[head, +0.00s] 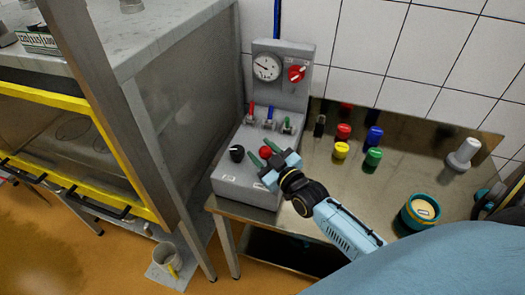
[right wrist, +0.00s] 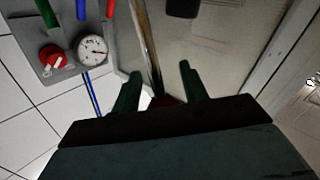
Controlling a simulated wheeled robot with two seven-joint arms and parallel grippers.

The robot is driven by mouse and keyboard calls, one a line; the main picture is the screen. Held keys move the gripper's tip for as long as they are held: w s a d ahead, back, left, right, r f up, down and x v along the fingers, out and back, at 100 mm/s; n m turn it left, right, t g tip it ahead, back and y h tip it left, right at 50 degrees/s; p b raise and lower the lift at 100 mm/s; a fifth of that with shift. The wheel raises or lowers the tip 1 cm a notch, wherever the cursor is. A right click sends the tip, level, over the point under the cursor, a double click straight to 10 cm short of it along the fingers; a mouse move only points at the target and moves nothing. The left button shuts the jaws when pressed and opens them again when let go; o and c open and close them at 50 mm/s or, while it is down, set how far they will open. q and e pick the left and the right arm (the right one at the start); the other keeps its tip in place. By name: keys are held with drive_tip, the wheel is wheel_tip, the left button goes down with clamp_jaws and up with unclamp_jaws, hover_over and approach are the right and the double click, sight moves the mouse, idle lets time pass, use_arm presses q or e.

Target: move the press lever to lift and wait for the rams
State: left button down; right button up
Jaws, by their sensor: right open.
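A grey control box (head: 236,186) stands at the table's left end. On its top are a red round knob (head: 265,152), a black knob (head: 236,153), and a red lever (head: 251,108), a blue lever (head: 269,113) and a green lever (head: 288,124). I cannot tell which one is the press lever. My right gripper (head: 263,153) is open, its green fingers on either side of the red knob; contact cannot be told. In the right wrist view a dark red patch (right wrist: 169,101) shows between the fingers, partly hidden. My left gripper is not in view.
A gauge (head: 266,67) and red switch (head: 296,73) are on the box's back panel. Several coloured pieces, including a yellow one (head: 341,150), stand on the metal table. A teal mould (head: 419,212) is at the right. A steel frame (head: 110,120) stands left.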

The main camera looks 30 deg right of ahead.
drive_tip(key=shift+c, duration=0.4)
clamp_jaws()
